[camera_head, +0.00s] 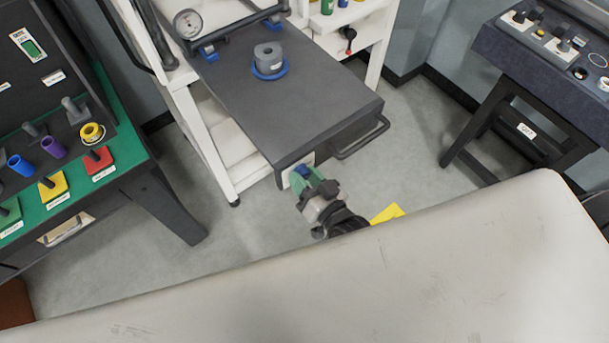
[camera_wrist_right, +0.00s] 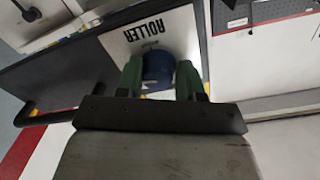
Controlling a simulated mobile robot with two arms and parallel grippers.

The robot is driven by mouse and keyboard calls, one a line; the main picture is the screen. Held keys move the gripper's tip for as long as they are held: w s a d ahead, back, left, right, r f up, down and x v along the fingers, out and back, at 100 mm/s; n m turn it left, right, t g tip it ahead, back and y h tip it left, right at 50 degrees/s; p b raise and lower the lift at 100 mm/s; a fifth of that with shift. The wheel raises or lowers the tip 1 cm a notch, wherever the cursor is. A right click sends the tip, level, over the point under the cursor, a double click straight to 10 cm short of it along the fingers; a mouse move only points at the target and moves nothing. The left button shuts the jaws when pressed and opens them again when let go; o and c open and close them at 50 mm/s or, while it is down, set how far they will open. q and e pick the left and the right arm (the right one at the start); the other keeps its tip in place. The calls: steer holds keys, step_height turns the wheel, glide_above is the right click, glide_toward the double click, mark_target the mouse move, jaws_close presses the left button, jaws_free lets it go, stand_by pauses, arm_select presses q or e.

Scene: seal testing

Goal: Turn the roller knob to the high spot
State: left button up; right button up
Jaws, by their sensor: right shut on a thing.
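The roller knob (camera_wrist_right: 158,70) is a dark blue knob on a white plate (camera_wrist_right: 127,45) lettered "ROLLER", which appears upside down in the right wrist view. In the head view the blue knob (camera_head: 301,171) shows at the front end of a dark grey bench unit (camera_head: 232,95). My right gripper (camera_head: 310,183) has green fingers and is at this front face. In the right wrist view its fingers (camera_wrist_right: 158,80) stand on both sides of the knob and are shut on it. The fingers and gripper body hide part of the plate and any marks there. My left gripper is not in view.
A grey fixture with a blue ring (camera_head: 269,62) and a round gauge (camera_head: 188,23) are on the unit. A bar handle (camera_head: 362,138) juts from its front, right of the knob. A green-topped station (camera_head: 110,135) stands left, a dark control table (camera_head: 540,75) right.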

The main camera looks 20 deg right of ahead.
steer(key=m, duration=0.3)
steer(key=shift+d+m, duration=0.1)
steer(key=shift+m, duration=0.3)
steer(key=m, duration=0.7)
steer(key=shift+f+m+g+b, duration=0.1)
steer(key=shift+m+g+b, duration=0.2)
steer(key=shift+m, duration=0.1)
steer(key=shift+s+m+b, duration=0.1)
steer(key=shift+m+b, duration=0.4)
steer(key=shift+m, duration=1.2)
steer(key=o, duration=0.8)
steer(key=shift+c, duration=0.2)
steer(key=shift+o, duration=0.4)
